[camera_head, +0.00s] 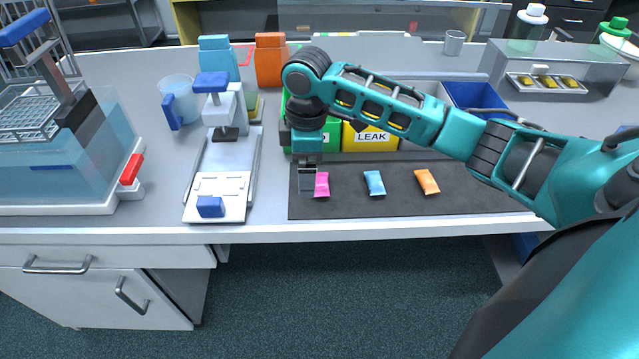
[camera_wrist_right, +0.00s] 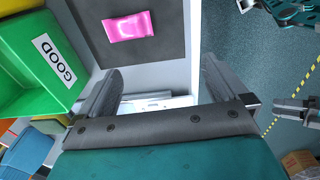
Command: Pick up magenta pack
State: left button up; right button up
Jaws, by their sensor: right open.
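The magenta pack (camera_head: 322,184) lies flat on the dark mat (camera_head: 455,198), near its left end. My right gripper (camera_head: 307,180) points down just left of the pack and partly overlaps it in the head view. In the right wrist view the pack (camera_wrist_right: 130,26) lies beyond the fingertips, toward the upper left, on the mat. The right gripper (camera_wrist_right: 160,84) is open there, with nothing between its fingers. My left gripper does not show in the head view.
A blue pack (camera_head: 374,183) and an orange pack (camera_head: 427,182) lie farther right on the mat. A green GOOD bin (camera_wrist_right: 35,70) and a yellow LEAK bin (camera_head: 370,138) stand behind. A sealer-like device (camera_head: 222,180) stands left of the mat.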

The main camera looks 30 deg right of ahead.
notch_tip(320, 180, up, 4)
send_over(321, 182)
notch_tip(321, 182, down, 12)
jog(key=shift+f+b, duration=0.2)
jog(key=shift+b, duration=0.45)
jog(key=shift+s, duration=0.1)
jog(key=c, duration=1)
jog(key=shift+r, duration=0.1)
